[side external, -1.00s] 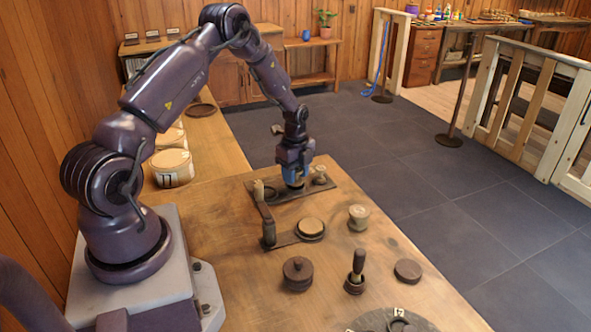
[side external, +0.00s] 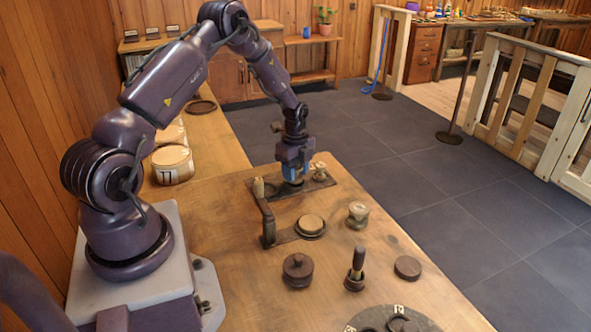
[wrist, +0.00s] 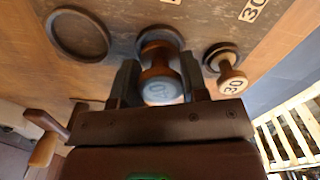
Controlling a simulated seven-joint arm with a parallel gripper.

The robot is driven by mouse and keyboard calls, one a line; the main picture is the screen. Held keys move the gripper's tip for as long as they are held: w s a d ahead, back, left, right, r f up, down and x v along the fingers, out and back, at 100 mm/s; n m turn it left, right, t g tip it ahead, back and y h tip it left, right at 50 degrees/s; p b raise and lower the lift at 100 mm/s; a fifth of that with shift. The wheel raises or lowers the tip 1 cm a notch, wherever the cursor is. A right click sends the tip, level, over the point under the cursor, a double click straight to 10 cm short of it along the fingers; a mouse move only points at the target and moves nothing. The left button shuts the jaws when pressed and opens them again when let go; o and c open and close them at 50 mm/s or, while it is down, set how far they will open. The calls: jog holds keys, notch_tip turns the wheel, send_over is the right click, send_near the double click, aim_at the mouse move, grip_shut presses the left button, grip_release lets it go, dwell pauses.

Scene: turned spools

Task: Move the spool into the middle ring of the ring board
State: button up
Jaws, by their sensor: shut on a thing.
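My gripper (wrist: 160,85) is shut on a pale-topped wooden spool (wrist: 162,92) that looks marked 40. In the wrist view the spool's lower end overlaps the middle ring (wrist: 158,36) of the ring board (wrist: 200,20); I cannot tell whether it rests inside or just above. In the side external view my gripper (side external: 293,177) is low over the middle of the dark ring board (side external: 283,194) and hides most of the spool. The left ring (wrist: 78,35) is empty. A second spool (wrist: 232,80), marked 30, stands in the right ring.
A crank-like handle (side external: 265,212) stands near the board's left front. A round disc on a plate (side external: 311,224), another spool (side external: 357,214), a lidded pot (side external: 298,270), a handled tool in a cup (side external: 356,270) and a dark puck (side external: 407,267) stand nearer the camera.

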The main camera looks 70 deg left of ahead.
jog(key=shift+f, duration=0.7)
dwell(1.6)
jog(key=o, duration=1)
jog(key=shift+c, duration=0.2)
jog(key=shift+r, duration=4.25)
